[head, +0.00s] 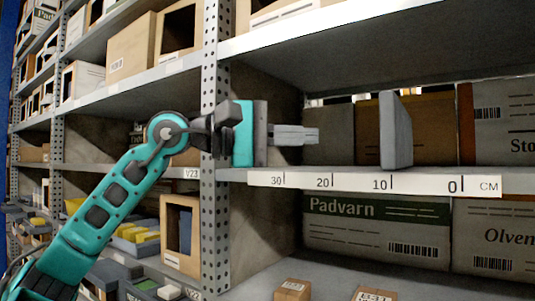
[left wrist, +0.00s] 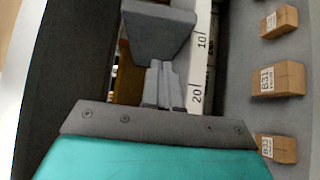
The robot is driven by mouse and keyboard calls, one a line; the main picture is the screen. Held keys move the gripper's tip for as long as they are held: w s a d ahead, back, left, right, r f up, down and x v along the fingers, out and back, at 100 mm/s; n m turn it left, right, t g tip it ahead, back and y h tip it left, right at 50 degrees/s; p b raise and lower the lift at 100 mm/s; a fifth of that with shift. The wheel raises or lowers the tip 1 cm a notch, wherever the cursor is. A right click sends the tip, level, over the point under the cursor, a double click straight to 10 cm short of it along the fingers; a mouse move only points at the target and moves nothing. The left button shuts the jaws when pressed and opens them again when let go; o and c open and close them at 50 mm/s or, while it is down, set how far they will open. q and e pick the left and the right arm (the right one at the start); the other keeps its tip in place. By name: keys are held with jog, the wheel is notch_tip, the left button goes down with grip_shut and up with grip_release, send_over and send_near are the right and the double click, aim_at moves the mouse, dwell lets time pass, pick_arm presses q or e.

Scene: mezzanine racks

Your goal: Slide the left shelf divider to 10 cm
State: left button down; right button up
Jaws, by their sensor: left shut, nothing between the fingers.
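The grey shelf divider (head: 396,130) stands upright on the middle shelf, with its foot close to the 10 tick of the white scale strip (head: 345,183). It also shows at the top of the left wrist view (left wrist: 158,32). My left gripper (head: 314,135) is shut and empty, left of the divider, with a gap between them in the head view. Its fingertips (left wrist: 163,66) point at the divider's left face in the left wrist view. The fingers are above the strip's 20 to 30 stretch. My right gripper is out of view.
Brown and grey cartons (head: 437,125) stand behind and right of the divider. A perforated post (head: 213,150) rises left of the bay, by my arm. A Padvarn carton (head: 372,228) and small boxes (head: 291,290) are on the shelf below. The shelf above (head: 330,32) limits headroom.

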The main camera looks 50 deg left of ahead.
pick_arm(q)
jog(key=v, duration=0.4)
jog(key=shift+s+a, duration=0.25)
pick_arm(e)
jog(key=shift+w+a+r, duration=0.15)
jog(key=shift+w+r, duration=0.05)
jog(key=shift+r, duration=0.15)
